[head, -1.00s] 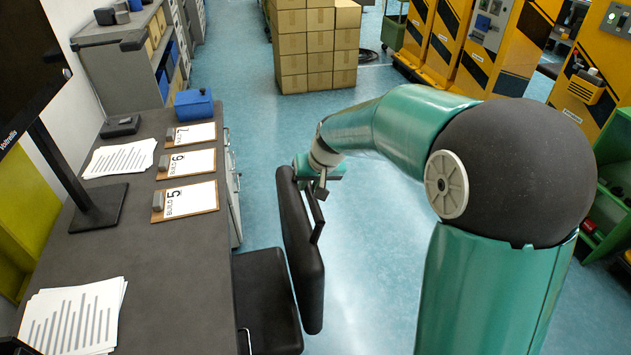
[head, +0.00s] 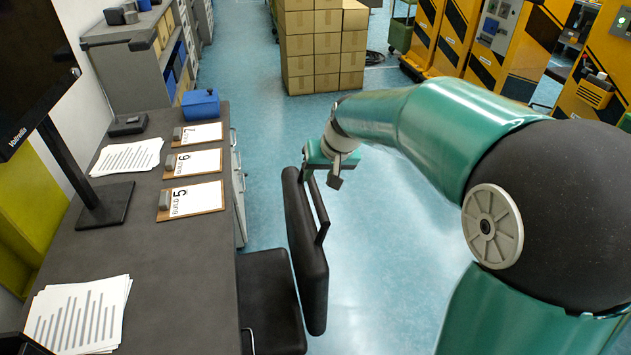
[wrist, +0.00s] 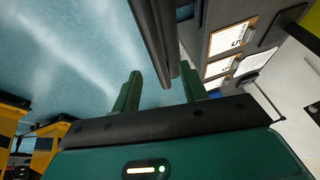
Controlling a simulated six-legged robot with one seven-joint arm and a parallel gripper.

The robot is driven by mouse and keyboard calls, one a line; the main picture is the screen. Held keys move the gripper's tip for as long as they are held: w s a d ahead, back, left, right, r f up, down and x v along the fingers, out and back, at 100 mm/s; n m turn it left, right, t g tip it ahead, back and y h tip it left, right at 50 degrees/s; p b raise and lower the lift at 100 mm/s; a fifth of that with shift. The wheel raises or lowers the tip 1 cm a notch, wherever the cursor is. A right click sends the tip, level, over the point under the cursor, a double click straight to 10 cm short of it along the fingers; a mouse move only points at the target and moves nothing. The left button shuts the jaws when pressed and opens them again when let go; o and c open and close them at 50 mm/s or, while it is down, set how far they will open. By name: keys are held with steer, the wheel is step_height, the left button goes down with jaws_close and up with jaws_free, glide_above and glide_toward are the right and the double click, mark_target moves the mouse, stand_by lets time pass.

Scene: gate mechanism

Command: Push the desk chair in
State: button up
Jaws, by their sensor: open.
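The black desk chair stands at the right edge of the grey desk (head: 95,265). Its seat (head: 268,300) is partly under the desk edge, and its upright backrest (head: 306,250) faces the aisle. My gripper (head: 308,168) is at the top far end of the backrest. In the wrist view, my gripper's two green fingers (wrist: 158,92) stand apart, and the end of the dark backrest (wrist: 155,35) shows between and beyond them. Whether a finger touches the backrest I cannot tell.
Clipboards (head: 192,163), papers (head: 78,315) and a monitor (head: 35,75) are on the desk. Stacked cardboard boxes (head: 312,50) stand farther back, with yellow-black cabinets (head: 510,45) at the right. The blue floor right of the chair is clear.

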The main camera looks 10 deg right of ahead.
steer(key=v, duration=0.8)
steer(key=s+d+h, duration=0.1)
steer(key=s+d, duration=0.1)
steer(key=s, duration=1)
steer(key=s+d+f+t+h, duration=0.1)
steer(key=s+d, duration=0.1)
steer(key=s, duration=1)
steer(key=shift+f+m, duration=0.2)
steer(key=shift+m, duration=0.1)
